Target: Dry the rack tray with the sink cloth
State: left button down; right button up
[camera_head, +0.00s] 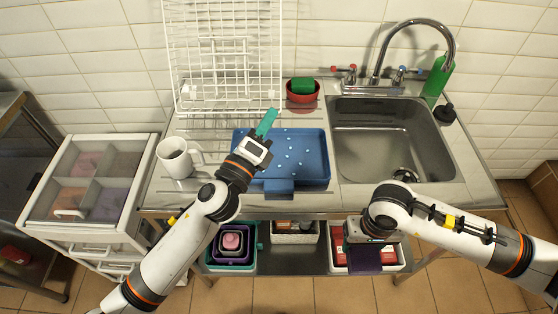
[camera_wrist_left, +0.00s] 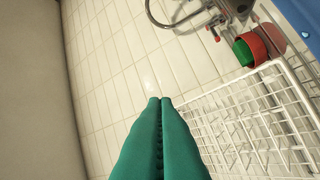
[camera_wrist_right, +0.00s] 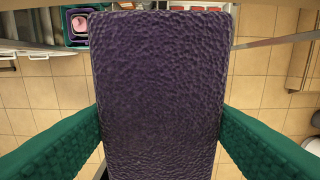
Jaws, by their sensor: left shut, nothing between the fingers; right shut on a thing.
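The blue tray (camera_head: 312,180) lies on the metal counter left of the sink, with several pale water drops on its surface. My left gripper (camera_head: 266,122) is shut and empty above the tray's upper left part, hiding some of it; its green fingers (camera_wrist_left: 160,105) meet in the left wrist view. My right gripper (camera_head: 366,240) is shut on the purple cloth (camera_head: 367,259), in front of the counter's front edge. The cloth hangs flat between the green fingers and fills the middle of the right wrist view (camera_wrist_right: 158,90). The white wire rack (camera_head: 222,60) stands behind the tray.
The sink (camera_head: 385,140) with its faucet (camera_head: 412,27) is at the right. A white mug (camera_head: 175,158) stands left of the tray. A red bowl (camera_head: 302,98) holding a green sponge (camera_head: 303,85) is behind it. Bins (camera_head: 230,262) sit on the shelf below.

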pick_arm(q)
jog(key=s+d+r+m+g+h, duration=0.25)
jog(key=d+m+g+h, duration=0.45)
jog(key=m, duration=0.7)
pick_arm(e)
jog(key=shift+s+f, duration=0.1)
jog(key=shift+f, duration=0.1)
pick_arm(q)
jog(key=m+g+y, duration=0.8)
jog(key=m+y, duration=0.8)
jog(key=m, duration=1.3)
send_near(232, 147)
jog(key=s+d, duration=0.1)
jog(key=d, duration=0.1)
pick_arm(e)
jog(key=shift+s+f, duration=0.1)
jog(key=shift+f, duration=0.1)
pick_arm(q)
jog(key=shift+s+a+f+b, duration=0.15)
jog(key=shift+f+b, duration=0.35)
jog(key=shift+f, duration=0.65)
jog(key=shift+a+f+b, duration=0.15)
jog(key=shift+f+b, duration=0.3)
jog(key=shift+f, duration=0.75)
pick_arm(e)
jog(key=shift+f, duration=0.9)
